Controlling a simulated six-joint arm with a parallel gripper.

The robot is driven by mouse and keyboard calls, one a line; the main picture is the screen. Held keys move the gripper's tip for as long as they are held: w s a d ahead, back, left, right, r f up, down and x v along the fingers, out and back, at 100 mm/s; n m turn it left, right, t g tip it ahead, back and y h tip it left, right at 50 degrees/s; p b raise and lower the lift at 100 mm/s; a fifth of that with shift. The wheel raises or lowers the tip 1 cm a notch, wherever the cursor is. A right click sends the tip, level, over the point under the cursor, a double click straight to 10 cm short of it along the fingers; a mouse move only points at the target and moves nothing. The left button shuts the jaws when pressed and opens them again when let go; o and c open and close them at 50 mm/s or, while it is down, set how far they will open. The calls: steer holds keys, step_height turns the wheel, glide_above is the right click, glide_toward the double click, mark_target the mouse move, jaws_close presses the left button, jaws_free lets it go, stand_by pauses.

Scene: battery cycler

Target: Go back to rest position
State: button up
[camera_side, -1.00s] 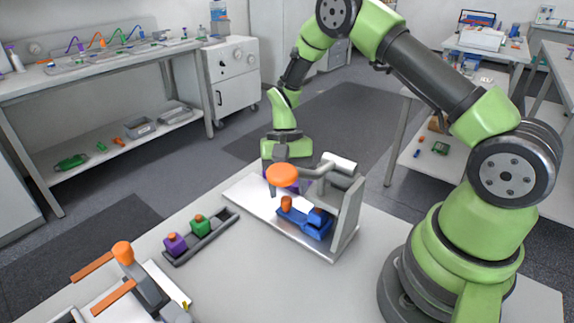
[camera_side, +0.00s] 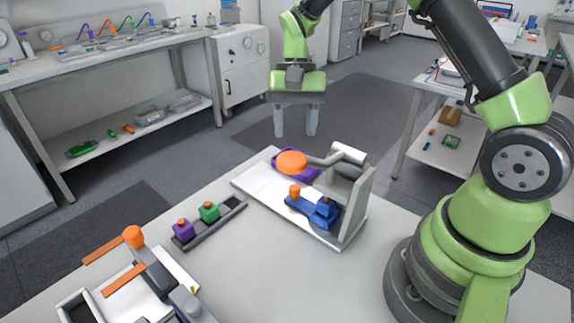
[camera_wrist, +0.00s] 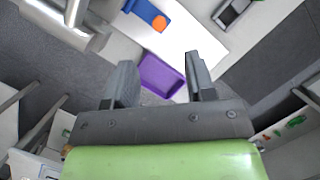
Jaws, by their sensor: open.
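My gripper (camera_side: 296,122) is open and empty, raised in the air behind the far edge of the table in the side view. Its two grey fingers point down and stand well apart; they also show in the wrist view (camera_wrist: 160,75). Below and in front of it is the battery cycler fixture (camera_side: 351,215), a white base with an upright grey plate and a lever ending in an orange round knob (camera_side: 291,162). A purple tray (camera_wrist: 162,75) lies at the fixture's far end, partly hidden by the knob in the side view. A blue part (camera_side: 324,212) sits on the base.
A dark rack (camera_side: 217,224) holds a purple block (camera_side: 182,229) and a green block (camera_side: 209,211). An orange-handled device (camera_side: 150,270) stands at the front left. My gripper has open air around it.

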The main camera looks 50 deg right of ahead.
steer(key=s+a+r+n+t, duration=0.1)
steer(key=s+a+r+t, duration=0.15)
steer(key=r, duration=0.35)
steer(key=s+a+r+n+t, duration=0.1)
steer(key=s+r, duration=0.2)
steer(key=r, duration=0.3)
steer(key=s+a+r+n+t, duration=0.1)
steer(key=s+r+t, duration=0.1)
steer(key=s, duration=0.4)
steer(key=s+a+r+n+t, duration=0.1)
steer(key=s+t, duration=0.3)
steer(key=s, duration=0.2)
steer(key=shift+s+r+h, duration=0.25)
steer(key=shift+r+h, duration=0.15)
